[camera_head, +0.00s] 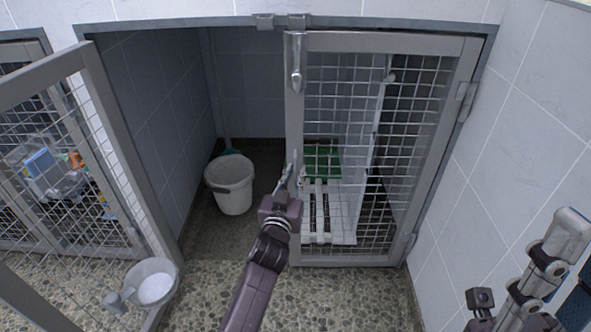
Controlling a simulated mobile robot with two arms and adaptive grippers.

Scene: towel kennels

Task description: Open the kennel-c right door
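The right door (465,60) is a grey-framed wire mesh panel. It looks closed across the right part of the kennel opening, with hinges (466,101) on its right side. A metal latch handle (294,65) hangs at its top left corner. My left gripper (289,180) is in front of the door's left frame bar, around mid-height. Its fingers point up and away from me. I cannot tell whether they are open or touch the bar. My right arm shows in part at the lower right, and I cannot make out its gripper.
Another mesh door (95,75) stands swung open at the left, with a bowl (155,284) at its lower part. A white bucket (232,190) is inside the open left part. Behind the mesh are a green item (322,160) and white slats. A tiled wall (520,130) is close at right.

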